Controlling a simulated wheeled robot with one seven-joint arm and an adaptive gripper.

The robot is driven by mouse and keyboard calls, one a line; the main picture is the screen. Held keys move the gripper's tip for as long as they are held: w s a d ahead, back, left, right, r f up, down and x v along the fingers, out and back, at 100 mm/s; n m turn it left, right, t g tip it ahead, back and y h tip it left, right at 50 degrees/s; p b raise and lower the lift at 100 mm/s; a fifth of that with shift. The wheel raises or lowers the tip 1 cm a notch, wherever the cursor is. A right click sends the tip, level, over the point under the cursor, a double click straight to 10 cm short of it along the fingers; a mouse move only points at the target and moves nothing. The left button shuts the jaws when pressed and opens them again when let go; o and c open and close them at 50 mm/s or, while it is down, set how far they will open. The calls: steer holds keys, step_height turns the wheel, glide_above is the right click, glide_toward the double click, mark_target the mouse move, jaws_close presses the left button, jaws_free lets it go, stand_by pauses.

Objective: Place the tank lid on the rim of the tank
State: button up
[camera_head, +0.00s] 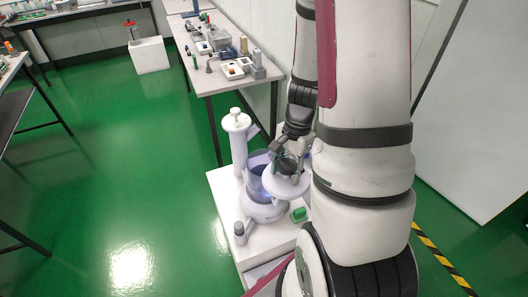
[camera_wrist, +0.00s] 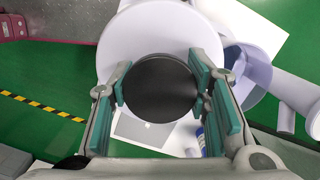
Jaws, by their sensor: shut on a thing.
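The tank lid is a white disc (camera_wrist: 150,32) with a round black knob (camera_wrist: 158,88). My gripper (camera_wrist: 160,92) is shut on that knob, its teal pads on either side. In the head view my gripper (camera_head: 288,163) holds the lid (camera_head: 285,186) over the right part of the tank. I cannot tell whether lid and rim touch.
A white column (camera_head: 238,145) rises behind the tank. A small grey-topped bottle (camera_head: 239,232) and a green item (camera_head: 299,214) stand on the white cabinet top (camera_head: 225,185). A bench with several instruments (camera_head: 220,75) is behind. Green floor at left is free.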

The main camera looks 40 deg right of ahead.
steer(key=w+d+f, duration=0.1)
steer(key=w+f, duration=0.1)
steer(key=w, duration=0.4)
steer(key=w+d+f, duration=0.1)
steer(key=w+f, duration=0.1)
steer(key=w, duration=0.5)
steer(key=shift+d+f, duration=0.35)
steer(key=shift+f, duration=0.05)
steer(key=shift+s+f, duration=0.1)
steer(key=shift+f, duration=0.35)
steer(key=shift+f, duration=0.1)
steer(key=o, duration=1.2)
